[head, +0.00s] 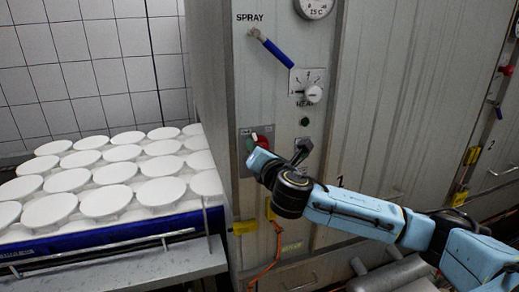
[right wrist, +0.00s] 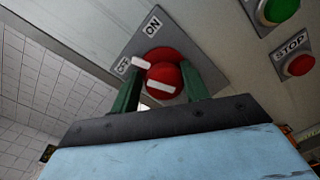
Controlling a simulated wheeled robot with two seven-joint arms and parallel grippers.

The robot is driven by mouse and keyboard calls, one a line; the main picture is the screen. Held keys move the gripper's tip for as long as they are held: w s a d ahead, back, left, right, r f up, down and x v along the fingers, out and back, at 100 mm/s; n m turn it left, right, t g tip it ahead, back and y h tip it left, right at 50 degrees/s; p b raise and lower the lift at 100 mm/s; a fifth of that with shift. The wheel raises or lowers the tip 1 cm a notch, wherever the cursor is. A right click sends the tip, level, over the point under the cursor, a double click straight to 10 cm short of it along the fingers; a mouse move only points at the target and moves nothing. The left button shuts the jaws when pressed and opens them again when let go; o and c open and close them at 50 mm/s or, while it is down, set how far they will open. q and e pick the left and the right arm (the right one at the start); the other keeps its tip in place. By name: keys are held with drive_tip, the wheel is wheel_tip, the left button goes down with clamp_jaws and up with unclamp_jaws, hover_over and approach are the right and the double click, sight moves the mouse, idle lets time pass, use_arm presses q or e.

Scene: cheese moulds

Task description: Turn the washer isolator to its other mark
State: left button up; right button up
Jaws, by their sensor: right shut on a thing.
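The washer isolator is a red rotary knob (right wrist: 178,74) on a grey plate (right wrist: 182,44) marked ON and OFF. In the right wrist view its white pointer tab lies beside the OFF label (right wrist: 124,66), and the ON label (right wrist: 153,27) is clear of it. My right gripper (right wrist: 160,88) has its two green fingers on either side of the knob and is shut on it. In the head view the gripper (head: 259,146) is at the isolator plate (head: 243,132) on the cabinet front, partly covering the knob. My left gripper is not in view.
A green button (right wrist: 280,8) and a red STOP button (right wrist: 299,65) sit right of the isolator. Above it are a blue-handled SPRAY lever (head: 278,54) and a dial switch (head: 312,93). A blue-sided rack (head: 110,236) of white moulds stands left.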

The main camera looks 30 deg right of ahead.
drive_tip(key=m, duration=0.6)
drive_tip(key=shift+d+f+p, duration=0.25)
drive_tip(key=shift+f+p, duration=0.15)
drive_tip(key=m, duration=0.3)
drive_tip(key=m+p, duration=0.1)
drive_tip(key=m, duration=0.2)
drive_tip(key=shift+s+f+g+y, duration=0.1)
drive_tip(key=shift+f+g+y, duration=0.1)
drive_tip(key=shift+g+y, duration=0.15)
drive_tip(key=shift+c, duration=0.9)
drive_tip(key=o, duration=0.8)
drive_tip(key=shift+r, duration=0.15)
drive_tip(key=shift+o, duration=0.9)
drive_tip(key=shift+r, duration=0.2)
